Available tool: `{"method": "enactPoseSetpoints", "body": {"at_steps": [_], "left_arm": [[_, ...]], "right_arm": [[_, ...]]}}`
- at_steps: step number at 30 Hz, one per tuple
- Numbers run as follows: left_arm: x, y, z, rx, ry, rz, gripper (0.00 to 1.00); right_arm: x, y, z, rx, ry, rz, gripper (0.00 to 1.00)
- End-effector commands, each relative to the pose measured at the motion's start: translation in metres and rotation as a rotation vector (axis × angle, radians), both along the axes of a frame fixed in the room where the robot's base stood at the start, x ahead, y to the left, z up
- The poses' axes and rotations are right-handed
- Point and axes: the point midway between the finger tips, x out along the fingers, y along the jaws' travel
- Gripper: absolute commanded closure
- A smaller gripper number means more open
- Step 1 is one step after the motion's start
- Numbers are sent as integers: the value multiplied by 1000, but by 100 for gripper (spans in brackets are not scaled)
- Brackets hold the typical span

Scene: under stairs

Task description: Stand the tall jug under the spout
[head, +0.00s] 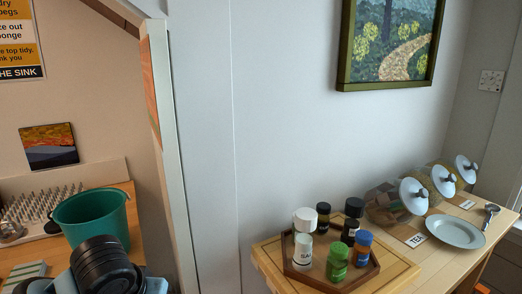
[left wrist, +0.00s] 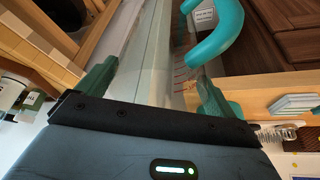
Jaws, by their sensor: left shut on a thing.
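The tall jug (left wrist: 150,60) is clear, with red marks on its side and a thick teal handle (left wrist: 222,38). It fills the middle of the left wrist view. My left gripper (left wrist: 156,88) is shut on it, with one teal fingertip on each side of the clear wall. The jug's base and rim are hard to make out. In the head view, a dark, rounded part of my left arm shows at the bottom left; its fingers and the jug are out of sight. My right gripper is in neither view. I cannot see a spout.
A green bucket (head: 90,218) stands on the left worktop beside a pegged rack (head: 40,208). A wall edge (head: 170,150) divides this from the right counter. There, a tray (head: 330,284) holds several spice jars, near glass jars (head: 385,203) and a plate (head: 455,231).

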Motion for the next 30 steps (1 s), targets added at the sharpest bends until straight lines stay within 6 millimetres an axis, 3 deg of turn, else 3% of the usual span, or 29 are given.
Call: {"method": "enactPoseSetpoints", "body": {"at_steps": [7, 15, 19, 30], "left_arm": [[1, 0, 9, 0, -9, -17, 48], [-7, 0, 71, -2, -17, -198, 48], [-15, 0, 92, 0, -10, -267, 48], [-20, 0, 101, 0, -1, -301, 48]], "right_arm": [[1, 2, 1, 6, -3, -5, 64], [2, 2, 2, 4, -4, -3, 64], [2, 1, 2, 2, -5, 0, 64], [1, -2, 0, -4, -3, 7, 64]]}}
